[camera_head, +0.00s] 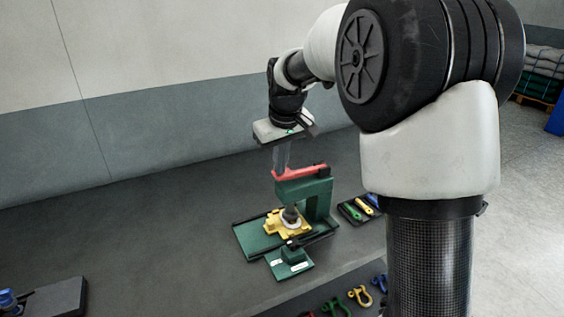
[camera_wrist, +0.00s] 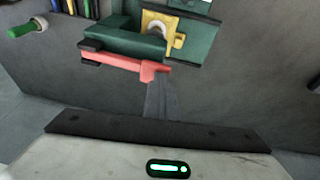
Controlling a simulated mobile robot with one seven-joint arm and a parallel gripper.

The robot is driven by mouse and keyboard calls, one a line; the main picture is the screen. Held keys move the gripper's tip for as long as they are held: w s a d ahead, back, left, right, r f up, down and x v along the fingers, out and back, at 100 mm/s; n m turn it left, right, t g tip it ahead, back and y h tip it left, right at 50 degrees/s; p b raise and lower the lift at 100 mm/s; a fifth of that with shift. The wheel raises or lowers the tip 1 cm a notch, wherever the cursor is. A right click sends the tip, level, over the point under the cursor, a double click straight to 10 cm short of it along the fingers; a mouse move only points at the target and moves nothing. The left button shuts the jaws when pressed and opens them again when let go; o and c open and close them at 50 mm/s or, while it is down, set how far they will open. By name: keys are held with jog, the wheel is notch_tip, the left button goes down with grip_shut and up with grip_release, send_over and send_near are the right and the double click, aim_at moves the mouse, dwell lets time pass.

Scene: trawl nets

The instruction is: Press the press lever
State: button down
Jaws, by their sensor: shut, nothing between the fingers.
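The press lever (camera_head: 300,172) is a red bar on top of the green press frame (camera_head: 318,199). The lever also shows in the wrist view (camera_wrist: 122,63). My gripper (camera_head: 279,168) points down with its fingertips at the lever's left end in the head view. In the wrist view the fingers (camera_wrist: 160,82) are together at that end of the lever; whether they touch it I cannot tell. My gripper is shut and holds nothing. A yellow fixture (camera_head: 283,224) with a grey round part sits on the green base (camera_head: 255,240) below the lever.
A dark tray with green and yellow tools (camera_head: 352,209) lies to the right. Coloured shackles (camera_head: 360,296) lie at the front edge. The table left of the press is mostly clear.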

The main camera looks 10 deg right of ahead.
notch_tip(320, 180, up, 5)
jog(key=shift+f+p, duration=0.2)
jog(key=shift+p, duration=0.85)
jog(key=a+v, duration=0.1)
jog(key=v, duration=0.7)
jog(key=shift+s+a+r, duration=0.15)
jog(key=shift+s+r, duration=0.15)
jog(key=shift+s, duration=0.25)
